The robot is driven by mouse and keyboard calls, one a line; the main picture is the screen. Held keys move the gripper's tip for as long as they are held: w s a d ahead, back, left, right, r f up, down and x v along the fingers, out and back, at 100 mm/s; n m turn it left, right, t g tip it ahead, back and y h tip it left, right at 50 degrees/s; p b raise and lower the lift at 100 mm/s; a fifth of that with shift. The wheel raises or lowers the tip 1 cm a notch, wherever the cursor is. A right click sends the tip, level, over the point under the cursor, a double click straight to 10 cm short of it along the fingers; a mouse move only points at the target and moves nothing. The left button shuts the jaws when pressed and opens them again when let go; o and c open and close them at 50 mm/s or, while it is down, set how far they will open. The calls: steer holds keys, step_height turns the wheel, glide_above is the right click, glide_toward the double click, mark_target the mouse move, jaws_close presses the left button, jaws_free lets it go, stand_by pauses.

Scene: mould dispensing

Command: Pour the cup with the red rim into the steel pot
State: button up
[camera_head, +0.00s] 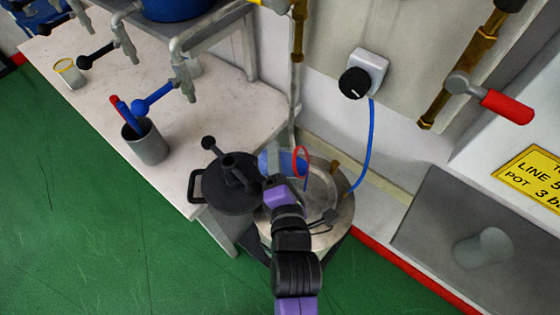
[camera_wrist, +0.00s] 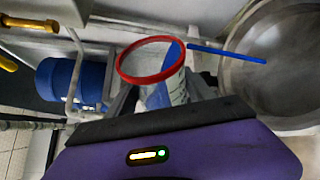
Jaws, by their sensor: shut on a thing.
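The cup with the red rim (camera_head: 272,161) is tipped on its side above the steel pot (camera_head: 345,215), its mouth facing right over the pot's opening. My gripper (camera_head: 275,180) is shut on the cup. In the wrist view the red rim (camera_wrist: 122,70) faces the camera side, with blue contents inside, and my gripper (camera_wrist: 163,92) holds the cup between its fingers. A thin blue streak (camera_wrist: 228,53) runs from the cup's rim toward the pot (camera_wrist: 240,85). In the head view it drops below the rim. The pot's floor is partly hidden by my arm.
A round black lid (camera_head: 222,195) with a handle stands left of the pot opening. The pale bench (camera_head: 90,115) holds a grey holder (camera_head: 150,150) with coloured tools and a yellow-rimmed cup (camera_head: 70,76).

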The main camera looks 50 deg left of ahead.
steer(key=shift+w+d+r+m+y+b, duration=0.1)
steer(key=shift+m+y+b, duration=0.2)
steer(key=shift+m+b, duration=0.75)
steer(key=shift+w+d+r+m+y+b, duration=0.1)
steer(key=shift+m+y+b, duration=0.2)
steer(key=shift+b, duration=1.45)
steer(key=shift+w+d+r+m+t+y+b, duration=0.3)
steer(key=shift+r+m+b, duration=0.2)
steer(key=shift+m+b, duration=0.65)
steer(key=shift+w+d+r+m+t+y+b, duration=0.15)
steer(key=shift+r+m+y+b, duration=0.45)
steer(key=shift+b, duration=0.85)
steer(key=shift+s+d+f+m+b, duration=0.1)
steer(key=shift+f+m+b, duration=0.15)
steer(key=shift+m+b, duration=0.25)
steer(key=shift+r+t, duration=0.1)
steer(key=shift+t, duration=0.15)
stand_by(1.9)
